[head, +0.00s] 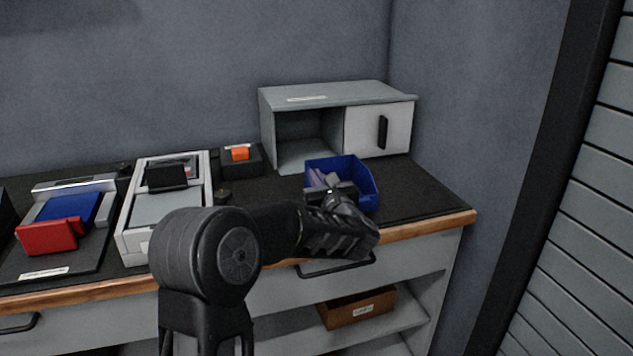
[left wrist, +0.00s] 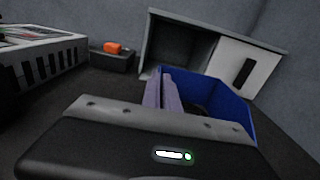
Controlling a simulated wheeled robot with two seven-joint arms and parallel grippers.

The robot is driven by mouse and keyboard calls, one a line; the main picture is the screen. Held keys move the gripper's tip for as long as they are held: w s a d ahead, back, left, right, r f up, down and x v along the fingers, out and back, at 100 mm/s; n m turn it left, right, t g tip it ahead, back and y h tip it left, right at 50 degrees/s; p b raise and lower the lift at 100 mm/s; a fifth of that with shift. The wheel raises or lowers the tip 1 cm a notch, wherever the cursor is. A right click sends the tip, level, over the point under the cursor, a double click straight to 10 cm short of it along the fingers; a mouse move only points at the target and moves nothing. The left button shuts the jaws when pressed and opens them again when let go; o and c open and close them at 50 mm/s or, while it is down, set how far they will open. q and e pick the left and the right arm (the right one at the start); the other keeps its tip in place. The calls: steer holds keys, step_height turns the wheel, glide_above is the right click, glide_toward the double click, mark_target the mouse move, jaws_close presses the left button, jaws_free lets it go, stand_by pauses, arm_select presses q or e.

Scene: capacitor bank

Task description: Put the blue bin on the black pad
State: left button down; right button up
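The blue bin (head: 357,173) is at the right end of the counter, in front of the grey cabinet. It also shows in the left wrist view (left wrist: 228,98). My left gripper (head: 325,179) reaches over its near left side. In the left wrist view the two pale purple fingers (left wrist: 163,92) are close together, with the bin's left wall apparently between them. I cannot tell whether the bin rests on the surface. A black surface (head: 420,190) covers the counter around the bin; a separate pad is hard to make out. My right gripper is not in view.
The grey cabinet (head: 337,92) has an open left compartment and a closed right door. A black box with an orange part (head: 240,153), a white-framed unit (head: 135,235) and a red-and-blue device (head: 55,235) stand left. The counter right of the bin is clear.

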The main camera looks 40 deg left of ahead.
arm_select(q)
steer(key=shift+f, duration=0.15)
steer(key=shift+f+b, duration=0.2)
steer(key=shift+b, duration=0.15)
steer(key=c, duration=1.6)
jaws_free()
steer(key=shift+c, duration=0.2)
steer(key=shift+r, duration=0.1)
steer(key=shift+r+p, duration=0.15)
steer(key=shift+p, duration=0.35)
steer(key=b+v, duration=0.1)
steer(key=v, duration=1.1)
steer(key=shift+d, duration=0.1)
